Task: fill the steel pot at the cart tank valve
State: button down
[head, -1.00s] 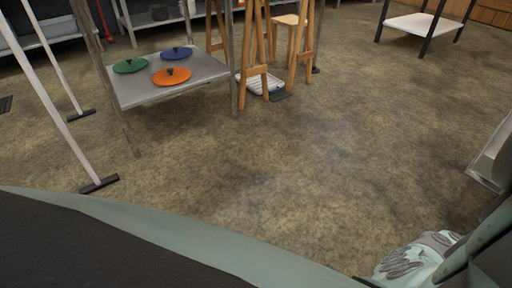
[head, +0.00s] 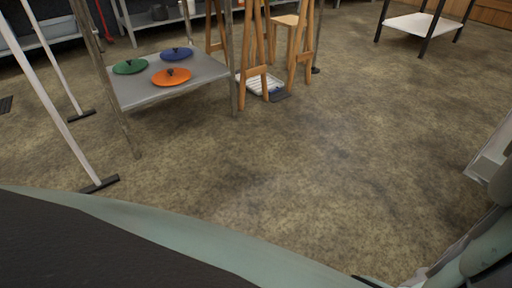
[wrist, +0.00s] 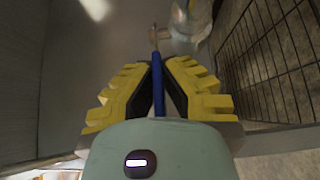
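In the wrist view my gripper (wrist: 158,68), with yellow and black fingers, is closed in around a slim blue handle (wrist: 158,88). The handle runs lengthwise between the fingers and continues to a thin metal end (wrist: 155,36) beyond the tips. A shiny, pale metal fitting (wrist: 190,20) is next to that end at the top; I cannot tell whether the handle belongs to it. A smooth grey surface (wrist: 100,50) lies behind the fingers. I cannot make out the steel pot or name the tank with certainty in either view. The gripper is out of the head view.
A dark wire grid (wrist: 275,50) is close on the gripper's right. In the head view a metal shelf (head: 205,85) holds green, blue and orange lids. Wooden easels (head: 258,60) stand beside it. A pale metal edge (head: 488,160) is at the right. The middle floor is clear.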

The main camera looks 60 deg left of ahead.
jog(key=shift+a+f, duration=0.1)
jog(key=shift+f, duration=0.05)
jog(key=c, duration=1.1)
grip_release()
jog(key=v, duration=1.2)
jog(key=shift+w, duration=0.1)
